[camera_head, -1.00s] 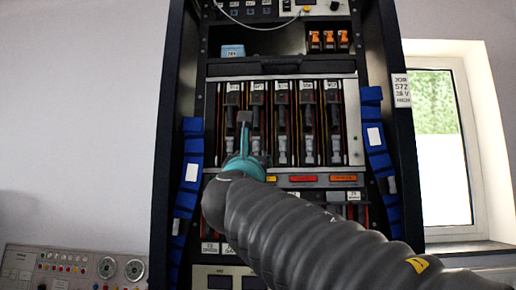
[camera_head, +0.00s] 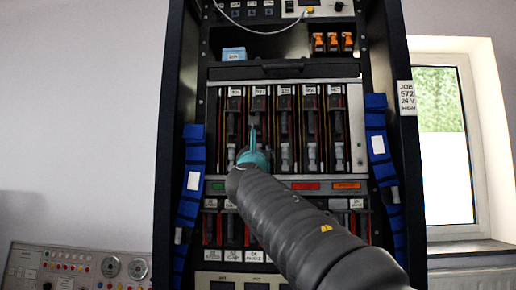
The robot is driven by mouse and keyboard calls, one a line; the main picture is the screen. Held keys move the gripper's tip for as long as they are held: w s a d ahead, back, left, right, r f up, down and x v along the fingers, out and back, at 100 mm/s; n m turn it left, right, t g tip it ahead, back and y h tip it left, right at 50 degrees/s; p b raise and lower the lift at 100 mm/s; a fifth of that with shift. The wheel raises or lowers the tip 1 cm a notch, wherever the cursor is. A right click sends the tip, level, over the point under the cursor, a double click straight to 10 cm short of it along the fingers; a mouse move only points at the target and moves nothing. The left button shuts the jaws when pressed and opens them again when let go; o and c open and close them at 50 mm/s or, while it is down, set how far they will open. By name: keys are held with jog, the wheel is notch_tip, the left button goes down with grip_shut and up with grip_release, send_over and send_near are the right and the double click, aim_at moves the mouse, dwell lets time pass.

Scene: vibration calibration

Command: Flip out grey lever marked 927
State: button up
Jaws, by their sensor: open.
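A row of several upright modules fills the silver-framed bay (camera_head: 355,110) in the middle of the rack. Each has a small white label on top, a dark grey lever and a lighter grey part below. The labels are too blurred for me to make out 927 surely. The second module from the left has its label (camera_head: 259,90) in view above my gripper. My teal gripper (camera_head: 253,135) points up in front of that module, and hides part of its lever and lower end. The jaws are open and nothing shows in them. I cannot tell whether they touch the lever.
The leftmost lever (camera_head: 232,122) and the third lever (camera_head: 284,122) stand close on either side. Coloured tags, including a red one (camera_head: 306,186), line the strip below. Blue side strips (camera_head: 376,140) flank the bay. A control panel (camera_head: 75,268) stands at lower left.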

jog(key=shift+w, duration=0.1)
grip_shut()
jog(key=shift+b, duration=0.35)
